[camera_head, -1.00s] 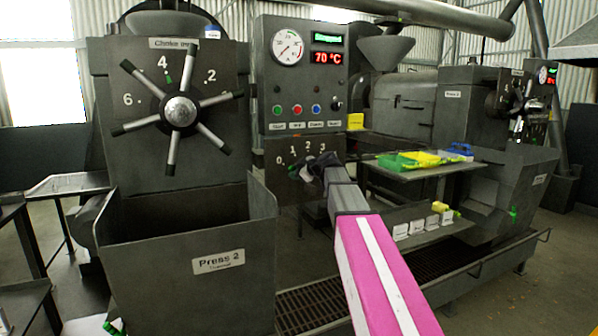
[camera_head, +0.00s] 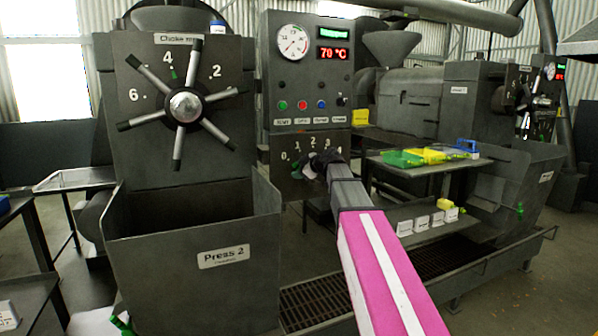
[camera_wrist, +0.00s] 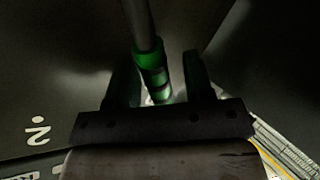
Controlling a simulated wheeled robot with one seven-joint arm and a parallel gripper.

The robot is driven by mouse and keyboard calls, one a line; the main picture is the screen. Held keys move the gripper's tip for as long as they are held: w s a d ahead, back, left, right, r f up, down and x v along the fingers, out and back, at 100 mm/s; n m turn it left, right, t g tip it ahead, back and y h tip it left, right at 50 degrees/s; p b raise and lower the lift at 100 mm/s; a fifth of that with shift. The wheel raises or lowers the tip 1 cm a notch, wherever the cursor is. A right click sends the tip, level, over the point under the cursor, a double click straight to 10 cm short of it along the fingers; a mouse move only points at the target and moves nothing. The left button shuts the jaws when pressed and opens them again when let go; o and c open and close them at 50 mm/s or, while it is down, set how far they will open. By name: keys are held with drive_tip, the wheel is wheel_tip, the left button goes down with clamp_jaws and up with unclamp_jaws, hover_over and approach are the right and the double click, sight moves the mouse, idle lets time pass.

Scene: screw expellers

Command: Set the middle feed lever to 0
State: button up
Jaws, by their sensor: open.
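The feed lever (camera_wrist: 143,35) of Press 2 is a grey rod with a green-banded end in the wrist view. That end lies between the two fingers of my open gripper (camera_wrist: 158,80); I cannot tell whether they touch it. In the head view my gripper (camera_head: 314,167) is at the number scale (camera_head: 312,142) below the button panel. The scale runs from 0 at left to 4 at right. My gripper and wrist hide the lever there, so its exact setting cannot be read. A numeral 2 (camera_wrist: 38,131) shows at lower left in the wrist view.
The choke wheel (camera_head: 184,106) with several spokes is left of the panel. The Press 2 bin (camera_head: 190,262) stands below it. Coloured buttons (camera_head: 302,105) sit just above the scale.

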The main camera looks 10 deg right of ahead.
drive_tip(key=v, duration=1.1)
drive_tip(key=shift+w, duration=0.1)
drive_tip(key=s+a+f+m+g+h, duration=0.1)
drive_tip(key=s+f+m+g+h, duration=0.45)
drive_tip(key=f, duration=1.25)
drive_tip(key=s+f+m+g+h, duration=0.15)
drive_tip(key=s+f+m, duration=0.45)
drive_tip(key=s+f, duration=0.8)
drive_tip(key=s+d+f+m+g+h, duration=0.2)
drive_tip(key=s+f+m, duration=0.3)
drive_tip(key=f, duration=0.8)
drive_tip(key=s, duration=0.3)
drive_tip(key=shift+g, duration=0.4)
drive_tip(key=shift+f, duration=0.1)
